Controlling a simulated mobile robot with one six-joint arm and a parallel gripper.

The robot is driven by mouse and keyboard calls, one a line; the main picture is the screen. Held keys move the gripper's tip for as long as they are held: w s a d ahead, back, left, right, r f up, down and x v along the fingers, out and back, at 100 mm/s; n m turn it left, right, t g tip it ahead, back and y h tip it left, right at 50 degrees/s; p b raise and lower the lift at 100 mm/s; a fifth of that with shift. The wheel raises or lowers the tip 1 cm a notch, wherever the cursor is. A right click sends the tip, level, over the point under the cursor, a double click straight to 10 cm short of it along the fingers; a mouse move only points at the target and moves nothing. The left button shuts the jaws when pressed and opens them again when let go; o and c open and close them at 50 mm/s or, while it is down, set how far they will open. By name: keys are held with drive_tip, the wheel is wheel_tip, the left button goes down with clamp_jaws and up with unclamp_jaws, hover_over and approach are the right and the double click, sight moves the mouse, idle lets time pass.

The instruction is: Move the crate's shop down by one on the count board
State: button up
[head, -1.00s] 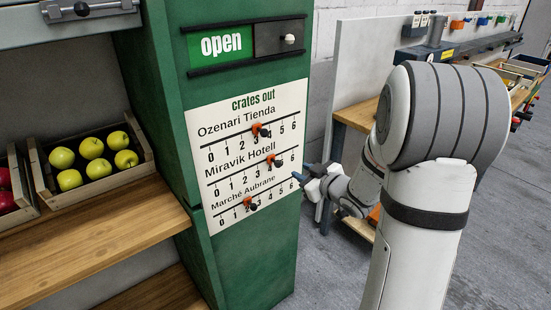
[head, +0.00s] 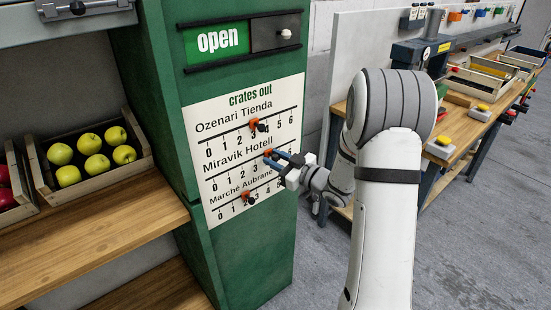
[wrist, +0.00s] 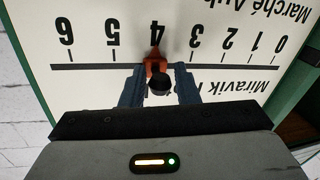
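The count board (head: 240,100), headed "crates out", is on a green post and has three numbered rows. In the Miravik Hotell row, an orange slider (wrist: 156,66) with a black knob (wrist: 160,83) stands at 4; the wrist view shows this row upside down. My gripper (wrist: 159,86) is open, with one dark finger on each side of the knob and small gaps between. In the head view my gripper (head: 280,158) largely covers this slider. The Ozenari Tienda slider (head: 254,124) is around 3. The Marché Aubrane slider (head: 247,197) is around 2.
A crate (head: 43,185) of yellow-green apples sits on a wooden shelf (head: 100,240) at left, beside a crate with red apples. An "open" sign (head: 220,40) is above the board. A workbench (head: 470,125) with bins stands at right.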

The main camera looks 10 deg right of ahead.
drive_tip(key=shift+w+a, duration=0.1)
drive_tip(key=shift+w, duration=0.05)
drive_tip(key=shift+c, duration=0.2)
clamp_jaws()
